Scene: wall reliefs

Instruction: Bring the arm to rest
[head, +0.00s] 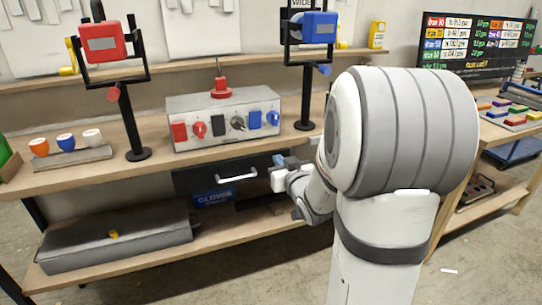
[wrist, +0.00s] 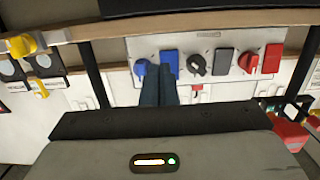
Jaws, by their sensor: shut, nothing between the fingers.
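My arm fills the right middle of the head view, large and white-grey, its upper link hiding part of the bench. My gripper (head: 284,163) is in front of the bench's front edge, just right of the drawer handle (head: 237,177). In the wrist view the two dark fingers of my gripper (wrist: 158,72) lie side by side, shut and empty. They overlap the lower part of the control box (wrist: 206,62) in that view; I cannot tell how far apart they are.
The control box holds red, black and blue knobs and switches. A red device (head: 102,43) and a blue device (head: 319,27) stand on posts. A grey case (head: 118,240) lies on the lower shelf. Floor shows at right.

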